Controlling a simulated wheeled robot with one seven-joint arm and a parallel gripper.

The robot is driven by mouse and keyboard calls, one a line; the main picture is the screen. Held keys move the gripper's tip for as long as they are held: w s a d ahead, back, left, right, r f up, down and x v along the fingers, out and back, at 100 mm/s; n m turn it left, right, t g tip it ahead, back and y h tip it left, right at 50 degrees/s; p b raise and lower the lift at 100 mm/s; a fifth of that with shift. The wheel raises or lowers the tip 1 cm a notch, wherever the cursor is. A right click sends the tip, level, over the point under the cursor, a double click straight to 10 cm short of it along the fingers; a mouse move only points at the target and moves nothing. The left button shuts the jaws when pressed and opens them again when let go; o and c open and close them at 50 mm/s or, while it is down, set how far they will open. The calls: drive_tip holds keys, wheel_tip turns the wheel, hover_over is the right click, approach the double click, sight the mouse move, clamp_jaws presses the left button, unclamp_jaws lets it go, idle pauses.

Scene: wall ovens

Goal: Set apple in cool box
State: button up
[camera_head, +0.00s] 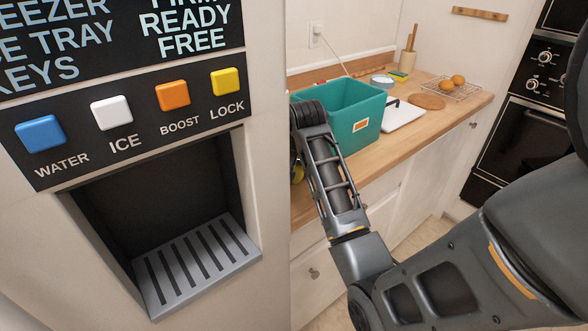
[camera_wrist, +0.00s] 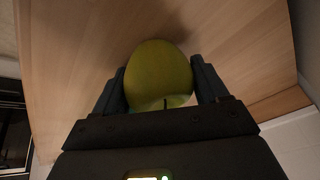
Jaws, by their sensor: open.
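A yellow-green apple (camera_wrist: 158,72) fills the space between the two fingers of my gripper (camera_wrist: 160,80) in the wrist view. The fingers stand open on either side of it; whether they touch it is unclear. Wood surface lies behind the apple. In the head view a small yellow-green part of the apple (camera_head: 298,174) shows at the counter's left end, mostly hidden by my arm. A teal open-topped box (camera_head: 345,136) with an orange and white label, likely the cool box, stands on the counter just right of my wrist. Its floor is not visible.
A dark-fronted dispenser panel (camera_head: 130,120) fills the left side. On the wood counter (camera_head: 400,152) are a white board (camera_head: 404,117), a round wooden board (camera_head: 428,102) and a wire rack (camera_head: 462,92) with orange fruit. A black oven (camera_head: 520,150) stands at right.

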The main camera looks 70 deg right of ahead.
drive_tip(key=shift+c, duration=0.5)
drive_tip(key=c, duration=0.8)
